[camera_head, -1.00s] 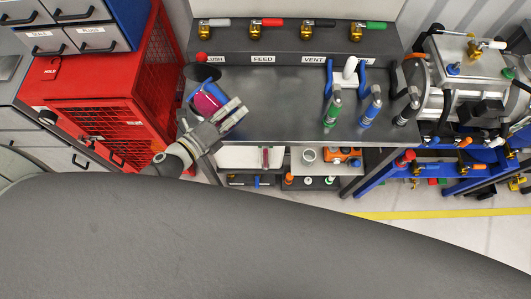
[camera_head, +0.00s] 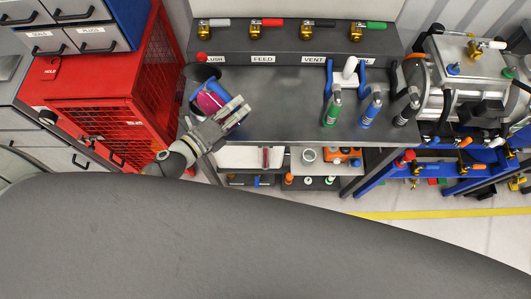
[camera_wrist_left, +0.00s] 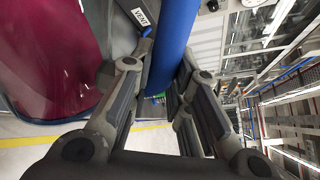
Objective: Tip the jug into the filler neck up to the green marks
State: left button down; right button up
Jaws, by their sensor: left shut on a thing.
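The jug (camera_head: 211,101) has magenta liquid inside and blue parts. It is over the left end of the grey bench, tilted in the head view. My left gripper (camera_head: 236,113) is shut on it. In the left wrist view, the blue handle (camera_wrist_left: 173,45) runs between the fingers of my left gripper (camera_wrist_left: 155,80), and the magenta liquid (camera_wrist_left: 45,55) fills the upper left. A dark round opening (camera_head: 203,73) shows just behind the jug; I cannot tell what it belongs to. I cannot make out the filler neck or green marks. My right gripper is not in view.
A red cage cabinet (camera_head: 95,90) stands left of the bench (camera_head: 275,105). Green (camera_head: 332,110) and blue (camera_head: 371,110) nozzle-like tools are at the bench's right. Several valves line the back ledge (camera_head: 290,42). The drive unit (camera_head: 465,65) is at right. The bench middle is clear.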

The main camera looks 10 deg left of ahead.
pick_arm(q)
jog(key=shift+s+a+r, duration=0.15)
jog(key=shift+s+a, duration=0.1)
jog(key=shift+a, duration=0.1)
jog(key=shift+w+d, duration=0.1)
jog(key=shift+w, duration=0.05)
jog(key=shift+w+d, duration=0.45)
jog(key=shift+w, duration=0.1)
jog(key=shift+s, duration=0.1)
jog(key=shift+s+a+n, duration=0.3)
jog(key=shift+s+a, duration=0.25)
jog(key=shift+a, duration=0.15)
jog(key=shift+w+d+r, duration=0.1)
jog(key=shift+w, duration=0.05)
jog(key=shift+w+d, duration=0.45)
jog(key=shift+w, duration=0.1)
